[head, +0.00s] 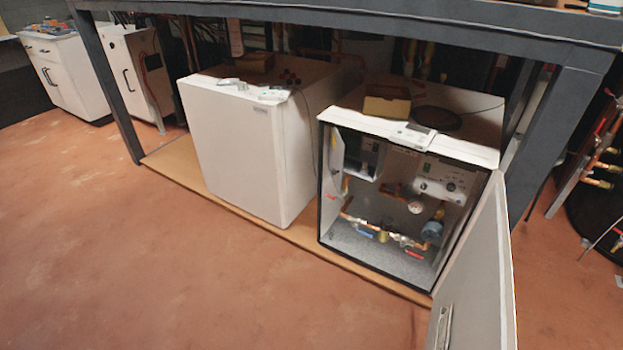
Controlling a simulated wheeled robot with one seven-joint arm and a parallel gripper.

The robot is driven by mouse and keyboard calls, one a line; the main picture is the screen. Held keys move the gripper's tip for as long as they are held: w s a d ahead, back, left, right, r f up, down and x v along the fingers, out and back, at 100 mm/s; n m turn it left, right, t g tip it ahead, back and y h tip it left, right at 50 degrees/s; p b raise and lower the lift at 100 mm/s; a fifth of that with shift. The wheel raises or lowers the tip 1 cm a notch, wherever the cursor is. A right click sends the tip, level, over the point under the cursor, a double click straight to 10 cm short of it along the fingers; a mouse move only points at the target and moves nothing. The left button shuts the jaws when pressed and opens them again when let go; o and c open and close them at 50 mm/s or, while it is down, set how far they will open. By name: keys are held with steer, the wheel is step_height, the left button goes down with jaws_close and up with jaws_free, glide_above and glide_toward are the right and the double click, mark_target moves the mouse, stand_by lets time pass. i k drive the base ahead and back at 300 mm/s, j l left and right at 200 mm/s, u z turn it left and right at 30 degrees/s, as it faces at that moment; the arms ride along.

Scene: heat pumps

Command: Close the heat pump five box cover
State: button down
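In the head view, one heat pump box (333,208) stands open at the right of the wooden base. Its cover (483,275) is a pale door hinged at the box's right edge. The door is swung wide open toward me, with a metal handle (444,326) low on it; its bottom is cut off by the frame. Copper pipes, valves with red and blue handles and a control panel (440,180) show inside the box. No number shows on the box, so I cannot tell whether it is number five. My gripper is not in view.
A second white heat pump (235,150), closed, stands left of the open box. A grey metal frame (400,28) spans above both, with a post (560,130) at right. White cabinets (62,75) stand at the far left. The reddish floor (150,260) in front is clear.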

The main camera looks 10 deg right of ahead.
mark_target(336, 147)
steer(key=i+j, duration=0.1)
steer(key=j, duration=0.55)
steer(key=j+z, duration=0.15)
steer(key=j, duration=0.45)
steer(key=i+j, duration=0.25)
steer(key=i, duration=0.2)
steer(key=i+j+z, duration=0.1)
steer(key=i, duration=0.3)
steer(key=i+j, duration=0.35)
steer(key=i+z, duration=0.1)
steer(key=i, duration=0.55)
